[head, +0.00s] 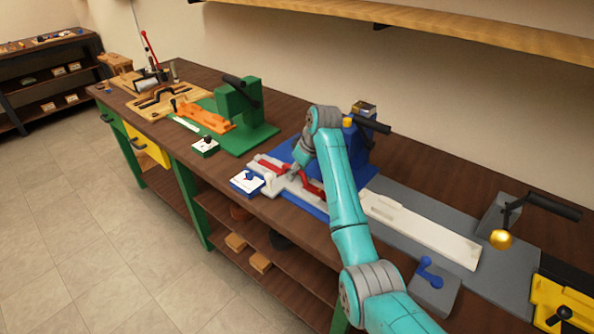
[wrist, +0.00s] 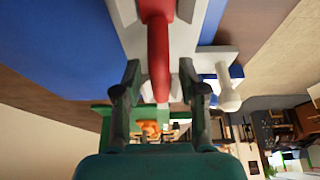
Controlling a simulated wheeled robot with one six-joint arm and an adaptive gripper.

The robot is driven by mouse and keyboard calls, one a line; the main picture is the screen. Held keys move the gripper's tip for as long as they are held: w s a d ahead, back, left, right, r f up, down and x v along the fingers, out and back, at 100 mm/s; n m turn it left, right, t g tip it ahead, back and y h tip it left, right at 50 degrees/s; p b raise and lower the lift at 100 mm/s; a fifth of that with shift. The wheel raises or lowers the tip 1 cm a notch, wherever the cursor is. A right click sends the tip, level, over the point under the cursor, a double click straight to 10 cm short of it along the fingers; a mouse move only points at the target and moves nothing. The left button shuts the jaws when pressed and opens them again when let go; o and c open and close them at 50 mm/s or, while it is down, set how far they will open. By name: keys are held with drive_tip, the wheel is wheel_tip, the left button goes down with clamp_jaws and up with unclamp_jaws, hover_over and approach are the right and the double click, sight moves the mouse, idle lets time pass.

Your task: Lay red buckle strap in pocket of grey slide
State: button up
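The red buckle strap (head: 312,187) lies along the light grey slide (head: 293,187) on the blue base, partly hidden by my arm. In the wrist view the strap (wrist: 159,50) runs lengthwise between the fingers, over the pale slide (wrist: 131,32). My gripper (head: 294,170) is low over the strap. In the wrist view its two dark fingers (wrist: 160,72) stand apart, one on each side of the strap, with a visible gap to it. I cannot tell whether the strap sits down in the pocket.
A green fixture (head: 236,107) with an orange part (head: 203,115) is farther left. A long white bar (head: 420,228) lies to the right. A blue press (head: 358,143) stands behind the slide.

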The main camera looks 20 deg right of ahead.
drive_tip(key=shift+r, duration=0.1)
drive_tip(key=v, duration=1.2)
drive_tip(key=shift+a, duration=0.1)
